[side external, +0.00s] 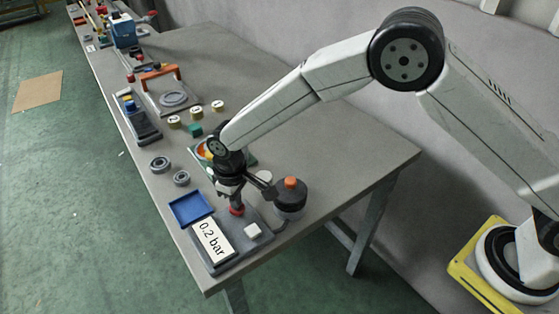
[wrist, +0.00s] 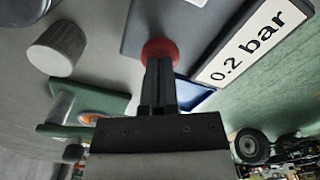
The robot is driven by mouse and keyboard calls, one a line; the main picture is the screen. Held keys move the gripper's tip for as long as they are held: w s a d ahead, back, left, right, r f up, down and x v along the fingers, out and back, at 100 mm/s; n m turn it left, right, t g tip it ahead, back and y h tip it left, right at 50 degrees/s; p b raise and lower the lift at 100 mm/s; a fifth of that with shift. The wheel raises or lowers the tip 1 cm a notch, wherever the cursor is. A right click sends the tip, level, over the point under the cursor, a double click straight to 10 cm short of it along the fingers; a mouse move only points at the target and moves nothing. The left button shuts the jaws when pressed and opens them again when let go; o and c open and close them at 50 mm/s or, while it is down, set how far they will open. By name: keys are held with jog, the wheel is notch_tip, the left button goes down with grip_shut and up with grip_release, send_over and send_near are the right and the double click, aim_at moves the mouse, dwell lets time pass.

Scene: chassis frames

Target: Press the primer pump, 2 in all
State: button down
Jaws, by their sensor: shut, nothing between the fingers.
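A dark grey base plate (side external: 240,243) near the table's near end carries a red round button (side external: 237,211), which looks like the primer pump, and a white display (side external: 213,241) reading "0.2 bar". My gripper (side external: 236,203) points down at the red button, shut and empty. In the wrist view the fingertips (wrist: 159,66) lie over the red button (wrist: 160,47) and hide part of it. They touch it or are very close; I cannot tell whether it is pressed down. The display (wrist: 247,45) also shows there, beside the button.
A white block (side external: 252,230) sits on the plate. A blue tray (side external: 190,208) lies left of it. Grey rings (side external: 160,164) and other parts lie farther up the table.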

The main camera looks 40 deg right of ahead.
jog(key=shift+r, duration=1.5)
jog(key=shift+r, duration=2.5)
jog(key=s+d+r+m+t, duration=0.1)
jog(key=s+d+r+m, duration=0.15)
jog(key=d, duration=0.55)
jog(key=s+d+r+m, duration=0.1)
jog(key=s+d, duration=0.3)
jog(key=d, duration=0.4)
jog(key=s+d+m+t, duration=0.1)
jog(key=s+d+m, duration=0.1)
jog(key=s+d, duration=0.8)
jog(key=shift+s+d+f+t, duration=0.3)
jog(key=shift+s+f, duration=0.1)
jog(key=shift+s, duration=0.55)
